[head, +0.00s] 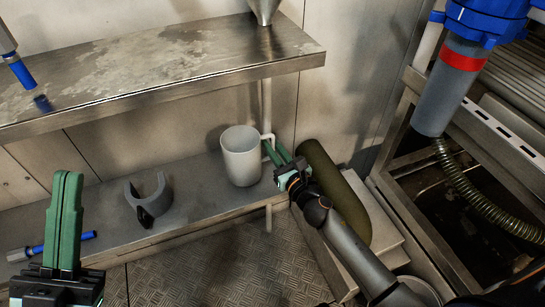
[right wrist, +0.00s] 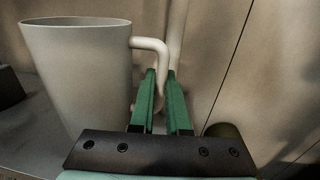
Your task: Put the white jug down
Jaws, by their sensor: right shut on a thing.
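The white jug (head: 240,157) is upright at the lower shelf, near its right end. I cannot tell for sure whether its base touches the shelf. In the right wrist view the jug (right wrist: 80,75) fills the left side, with its handle (right wrist: 152,44) towards my fingers. My right gripper (head: 275,158) is shut on the handle from the right; its green fingers (right wrist: 160,100) stand on both sides of the handle's lower part, which they partly hide. My left gripper (head: 66,215) is at the lower left, away from the jug, its fingers seen close together.
The lower shelf (head: 195,190) also holds a grey clamp-like ring (head: 148,197) and a blue-and-grey tool (head: 50,247). A stained metal upper shelf (head: 180,65) overhangs behind the jug. A dark green cylinder (head: 335,190) lies right of my right gripper. A blue-and-grey pipe (head: 450,90) hangs further right.

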